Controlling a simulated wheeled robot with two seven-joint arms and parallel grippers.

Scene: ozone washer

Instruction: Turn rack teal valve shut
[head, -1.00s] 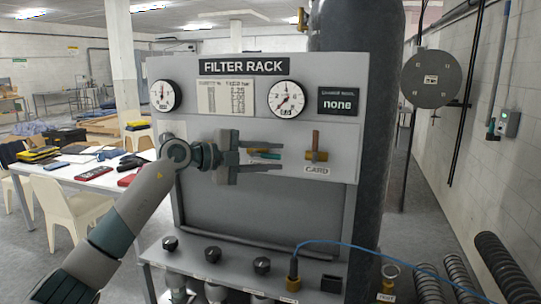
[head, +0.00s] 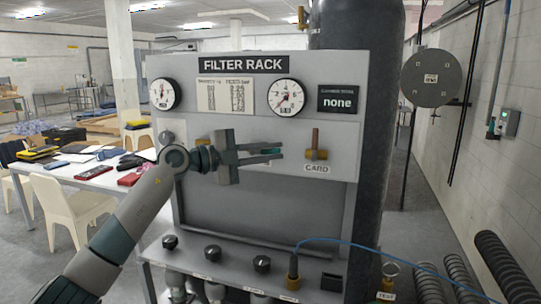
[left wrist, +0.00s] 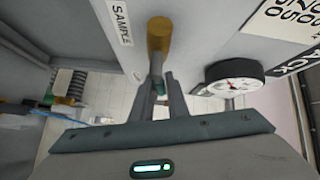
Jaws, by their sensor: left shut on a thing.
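The filter rack (head: 340,215) stands in front of me with gauges at its top. My left gripper (head: 275,151) is at the rack's middle panel, its fingers shut on the teal valve handle (head: 271,150). In the left wrist view the teal handle (left wrist: 158,86) shows between the fingertips of the gripper (left wrist: 161,85). It joins a brass valve body (left wrist: 159,36) beside a label reading SAMPLE (left wrist: 120,20). The gripper hides most of this valve in the head view. My right gripper is not in view.
A brass valve with an upright orange-brown handle (head: 316,140) stands just right of the gripper. Another brass part (head: 202,140) shows behind my wrist. Black knobs (head: 213,253) and a blue hose (head: 370,252) are on the lower ledge. A dark tank (head: 378,110) stands behind.

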